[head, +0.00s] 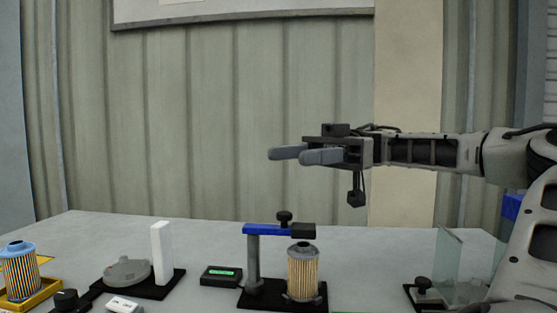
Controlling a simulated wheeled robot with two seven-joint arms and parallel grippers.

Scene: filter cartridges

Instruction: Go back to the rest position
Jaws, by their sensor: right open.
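My right gripper (303,155) is raised in the air above the table, pointing left, with its arm coming in from the right. Its two grey fingers are apart and nothing is between them. It is well above a pleated filter cartridge (302,272), which stands upright on a black base under a blue clamp arm (268,229). My left gripper is out of view.
The grey table (190,226) also holds a round grey device with a white upright block (161,253), a small box with a green display (221,276), and a clear-panelled fixture (447,262) beside my right arm. The space around the raised gripper is free.

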